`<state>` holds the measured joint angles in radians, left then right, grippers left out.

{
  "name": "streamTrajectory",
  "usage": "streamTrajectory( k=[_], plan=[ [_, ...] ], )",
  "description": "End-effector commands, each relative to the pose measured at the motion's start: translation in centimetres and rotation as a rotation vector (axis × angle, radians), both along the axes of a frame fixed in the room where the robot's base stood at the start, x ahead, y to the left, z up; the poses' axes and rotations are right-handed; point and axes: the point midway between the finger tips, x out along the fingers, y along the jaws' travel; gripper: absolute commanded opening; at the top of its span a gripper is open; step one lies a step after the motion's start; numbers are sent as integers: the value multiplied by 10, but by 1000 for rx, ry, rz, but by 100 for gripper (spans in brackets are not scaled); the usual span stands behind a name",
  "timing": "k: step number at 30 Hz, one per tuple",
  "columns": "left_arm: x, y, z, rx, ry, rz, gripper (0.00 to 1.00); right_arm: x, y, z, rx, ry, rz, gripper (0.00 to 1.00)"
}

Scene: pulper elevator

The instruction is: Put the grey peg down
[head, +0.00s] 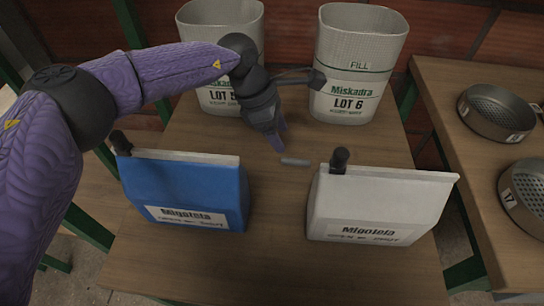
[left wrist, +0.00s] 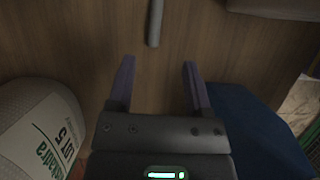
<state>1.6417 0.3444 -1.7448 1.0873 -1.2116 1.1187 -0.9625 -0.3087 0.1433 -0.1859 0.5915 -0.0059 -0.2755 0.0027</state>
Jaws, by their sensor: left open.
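The grey peg (head: 295,162) lies on the wooden table, in the gap between the blue box and the white box. It also shows in the left wrist view (left wrist: 155,24), ahead of the fingertips at the top. My left gripper (head: 279,140) is open and empty, just left of the peg in the head view. In the left wrist view its two fingers (left wrist: 157,64) are spread apart, with bare table between them, and the peg is clear of both. My right gripper is not in view.
A blue box (head: 190,185) and a white box (head: 375,198), each with a black knob, stand in front. Two pale bins, LOT 5 (head: 218,100) and LOT 6 (head: 350,82), stand behind. Round sieves (head: 497,112) sit on the right table. The front of the table is clear.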

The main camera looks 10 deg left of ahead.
Motion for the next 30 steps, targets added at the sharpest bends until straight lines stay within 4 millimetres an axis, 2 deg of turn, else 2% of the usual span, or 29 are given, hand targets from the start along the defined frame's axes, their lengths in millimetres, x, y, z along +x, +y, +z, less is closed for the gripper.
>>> streamTrajectory(
  k=[1,3,12,19,27,28,30],
  plan=[
    [-1,-4,-16,1,6,-2,64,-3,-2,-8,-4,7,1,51],
    [0,-9,-29,1,6,-1,64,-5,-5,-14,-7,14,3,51],
    [6,-31,-78,0,7,-3,64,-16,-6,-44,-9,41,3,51],
    [6,-33,-76,-1,2,-2,62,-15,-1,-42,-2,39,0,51],
    [6,-33,-76,-1,3,-2,5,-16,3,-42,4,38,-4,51],
    [6,-33,-76,-1,3,-2,0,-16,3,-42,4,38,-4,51],
    [6,-33,-76,-1,3,-2,0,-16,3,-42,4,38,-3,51]
  ],
)
